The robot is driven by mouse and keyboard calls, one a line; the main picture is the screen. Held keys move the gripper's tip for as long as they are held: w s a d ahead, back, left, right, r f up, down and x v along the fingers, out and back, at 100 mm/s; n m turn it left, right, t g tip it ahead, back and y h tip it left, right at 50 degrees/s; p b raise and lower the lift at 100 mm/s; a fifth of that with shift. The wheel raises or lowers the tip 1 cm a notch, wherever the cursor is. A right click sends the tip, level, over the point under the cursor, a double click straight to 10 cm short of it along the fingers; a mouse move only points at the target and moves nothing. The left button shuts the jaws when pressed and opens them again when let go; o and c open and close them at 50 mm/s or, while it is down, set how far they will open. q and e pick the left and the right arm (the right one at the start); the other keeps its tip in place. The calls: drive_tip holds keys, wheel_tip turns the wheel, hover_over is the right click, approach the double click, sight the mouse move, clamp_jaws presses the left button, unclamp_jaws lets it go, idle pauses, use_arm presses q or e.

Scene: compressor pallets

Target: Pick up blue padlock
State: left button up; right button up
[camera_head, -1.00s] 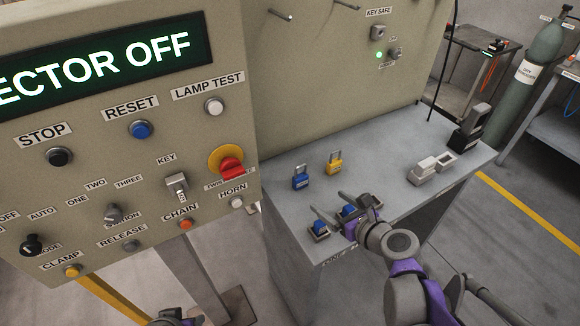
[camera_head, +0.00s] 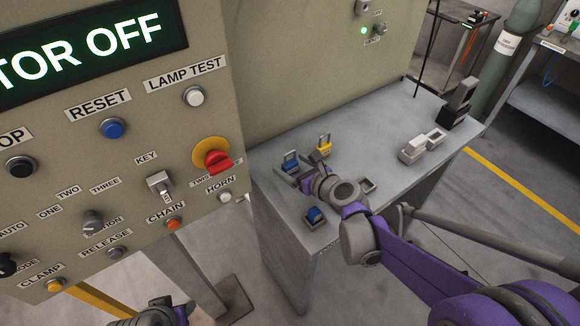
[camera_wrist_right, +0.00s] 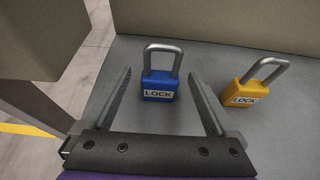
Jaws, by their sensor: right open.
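The blue padlock (camera_head: 291,166) stands upright on the grey bench top, its shackle up. In the right wrist view the blue padlock (camera_wrist_right: 160,86) with a LOCK label sits ahead of and between my open right gripper's fingers (camera_wrist_right: 163,92), apart from both. In the head view my right gripper (camera_head: 292,180) is just in front of the padlock and partly covers its lower part. My left gripper (camera_head: 160,314) is at the bottom edge of the head view, mostly cut off.
A yellow padlock (camera_head: 324,149) stands to the right of the blue one; it also shows in the wrist view (camera_wrist_right: 244,94). The control panel (camera_head: 130,150) rises at left. Pale blocks (camera_head: 420,146) stand at right.

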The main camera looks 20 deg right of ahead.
drive_tip(key=shift+x, duration=0.85)
clamp_jaws()
